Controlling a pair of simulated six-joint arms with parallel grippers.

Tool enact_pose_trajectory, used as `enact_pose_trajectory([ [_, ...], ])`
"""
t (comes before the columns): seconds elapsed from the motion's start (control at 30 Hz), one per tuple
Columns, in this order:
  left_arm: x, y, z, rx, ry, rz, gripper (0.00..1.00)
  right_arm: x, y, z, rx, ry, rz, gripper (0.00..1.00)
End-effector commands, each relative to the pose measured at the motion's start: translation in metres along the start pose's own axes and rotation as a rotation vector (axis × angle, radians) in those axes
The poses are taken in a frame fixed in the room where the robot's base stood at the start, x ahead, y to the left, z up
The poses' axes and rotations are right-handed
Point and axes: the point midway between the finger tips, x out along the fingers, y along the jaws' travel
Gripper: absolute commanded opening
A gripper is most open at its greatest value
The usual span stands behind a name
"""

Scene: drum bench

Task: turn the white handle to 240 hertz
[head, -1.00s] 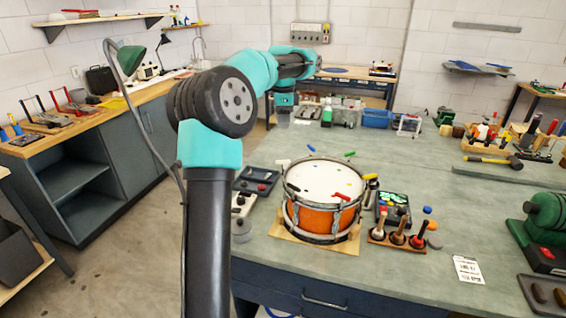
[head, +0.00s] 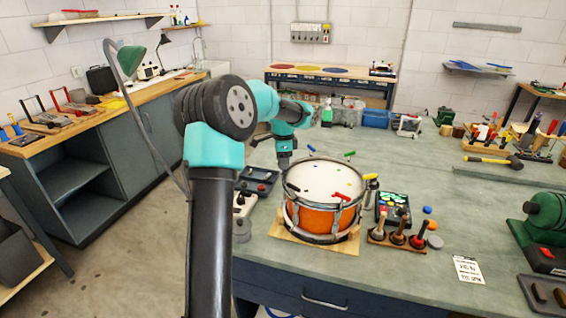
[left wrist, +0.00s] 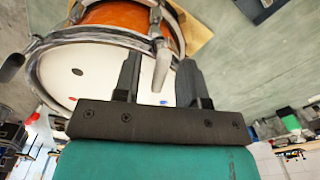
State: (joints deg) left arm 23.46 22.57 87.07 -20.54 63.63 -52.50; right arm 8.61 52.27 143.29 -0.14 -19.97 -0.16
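An orange drum (head: 320,218) with a white head and metal rim stands on a wooden board on the bench. Coloured handles stand around its rim: blue (head: 311,148), green (head: 350,153) and red (head: 341,196). My left gripper (head: 285,165) points down at the drum's far left rim and hides the white handle in the head view. In the left wrist view, a pale handle (left wrist: 162,66) at the rim lies between the two open fingers of my left gripper (left wrist: 158,72), with gaps visible at both sides. My right gripper is out of view.
A dark device with a lit green screen (head: 393,199) stands right of the drum, behind a wooden rack (head: 397,240) of upright tools. Dark trays (head: 257,180) lie left of the drum.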

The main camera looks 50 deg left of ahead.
Motion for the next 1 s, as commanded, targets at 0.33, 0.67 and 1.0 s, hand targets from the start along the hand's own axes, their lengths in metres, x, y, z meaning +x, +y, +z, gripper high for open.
enact_pose_trajectory([
  [0.33, 0.0061, 0.0, 0.0, 0.0, 0.0, 0.0, 0.38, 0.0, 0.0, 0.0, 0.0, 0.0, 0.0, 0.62],
  [0.67, 0.0058, 0.0, -0.0001, 0.0, 0.0, 0.0, 0.1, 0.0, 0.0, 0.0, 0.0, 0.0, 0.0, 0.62],
  [1.0, 0.0057, 0.0, -0.0001, -0.002, 0.0, 0.0, 0.0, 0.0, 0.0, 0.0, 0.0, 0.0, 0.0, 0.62],
])
